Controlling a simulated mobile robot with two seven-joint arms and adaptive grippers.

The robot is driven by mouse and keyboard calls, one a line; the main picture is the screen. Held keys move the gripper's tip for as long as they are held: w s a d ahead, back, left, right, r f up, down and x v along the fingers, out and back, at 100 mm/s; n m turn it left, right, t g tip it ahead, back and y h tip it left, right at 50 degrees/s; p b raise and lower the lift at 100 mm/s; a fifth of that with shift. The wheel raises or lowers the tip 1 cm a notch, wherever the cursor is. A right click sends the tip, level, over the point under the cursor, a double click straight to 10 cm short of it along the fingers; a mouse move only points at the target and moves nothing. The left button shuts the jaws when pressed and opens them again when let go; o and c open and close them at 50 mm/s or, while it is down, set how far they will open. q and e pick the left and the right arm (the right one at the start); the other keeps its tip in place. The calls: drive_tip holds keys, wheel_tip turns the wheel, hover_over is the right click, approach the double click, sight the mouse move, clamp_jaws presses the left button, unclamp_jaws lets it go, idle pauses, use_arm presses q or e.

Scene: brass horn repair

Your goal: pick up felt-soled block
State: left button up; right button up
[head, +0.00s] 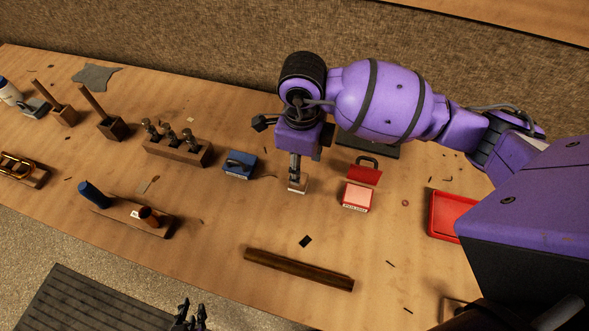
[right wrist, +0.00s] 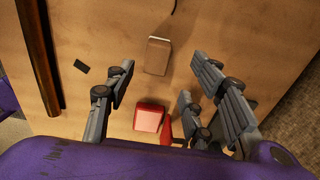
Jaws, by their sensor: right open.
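A small block (head: 298,188), tan with a pale lower part, stands on the bench directly below my right gripper (head: 295,168). I take it for the felt-soled block; its sole is hidden. In the right wrist view the block (right wrist: 158,56) lies ahead of the spread fingers of my right gripper (right wrist: 163,66). That gripper is open, with nothing in it. My left gripper (head: 190,316) shows only as dark fingertips at the bottom edge of the head view, away from the block. Its opening is unclear.
A red box with a pink top (head: 356,197) stands just right of the block, a red upright piece (head: 365,172) behind it. A blue block (head: 238,165) is to the left. A dark wooden bar (head: 298,270) lies in front. A red tray (head: 447,214) is further right.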

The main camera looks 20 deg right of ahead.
drive_tip(key=f, duration=0.6)
drive_tip(key=shift+s+a+f, duration=0.15)
drive_tip(key=shift+a+f, duration=0.1)
drive_tip(key=shift+f, duration=0.15)
drive_tip(key=c, duration=1.2)
drive_tip(key=shift+c, duration=0.2)
drive_tip(key=shift+r, duration=0.1)
drive_tip(key=shift+r, duration=0.65)
drive_tip(key=s+a+r, duration=0.2)
drive_tip(key=s+r, duration=0.3)
drive_tip(key=s, duration=0.1)
drive_tip(key=s+a+r, duration=0.3)
drive_tip(key=s+r, duration=0.3)
drive_tip(key=shift+s+a+r+p, duration=0.25)
drive_tip(key=shift+s+a+p, duration=0.05)
drive_tip(key=shift+s+p, duration=0.15)
